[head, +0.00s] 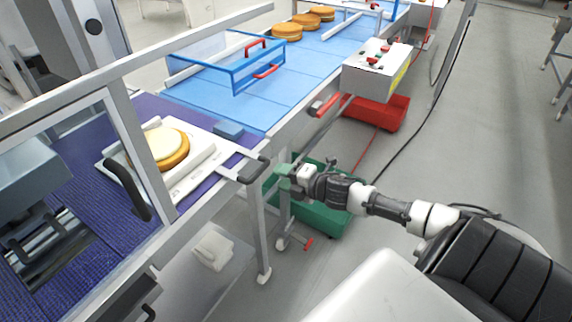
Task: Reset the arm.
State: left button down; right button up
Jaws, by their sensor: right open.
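My right arm comes in from the lower right and reaches left to the front edge of the conveyor line. My right gripper (262,172) is open, with dark fingers beside the conveyor's metal frame, close to the right edge of the white tray (203,175). No object shows between the fingers. A round cake with a pale top (168,148) rests on the white tray, apart from the gripper. My left gripper is not in the picture.
A blue belt (285,92) carries several round cakes (287,32) at the back. A blue guard frame (258,68) stands over it. A control box (377,68) juts from the side. A green crate (325,218) and red crate (385,114) sit below. The right floor is mostly clear.

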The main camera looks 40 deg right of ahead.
jog(key=shift+s+d+r, duration=0.1)
jog(key=shift+s, duration=0.25)
dwell(0.3)
jog(key=s+d+f+m+g+h, duration=0.15)
jog(key=s+f+m, duration=0.3)
jog(key=f, duration=0.45)
jog(key=s+f+m+g+h, duration=0.25)
jog(key=s+f, duration=0.25)
jog(key=f, duration=0.5)
jog(key=s+f+m+g+h, duration=0.15)
jog(key=s+f+m, duration=0.3)
jog(key=f, duration=0.45)
jog(key=s+a+f+m+g, duration=0.2)
jog(key=s+a+f, duration=0.3)
jog(key=s, duration=0.4)
jog(key=s+a+f+m+g, duration=0.3)
jog(key=s+a+f, duration=0.3)
jog(key=s, duration=0.4)
jog(key=s+a+f+m+g, duration=0.2)
jog(key=s+a+f, duration=0.4)
jog(key=s, duration=0.4)
jog(key=shift+a+f+m+g+y, duration=0.15)
jog(key=shift+f+m+g+y, duration=0.15)
jog(key=shift+g, duration=0.35)
jog(key=shift+r, duration=0.1)
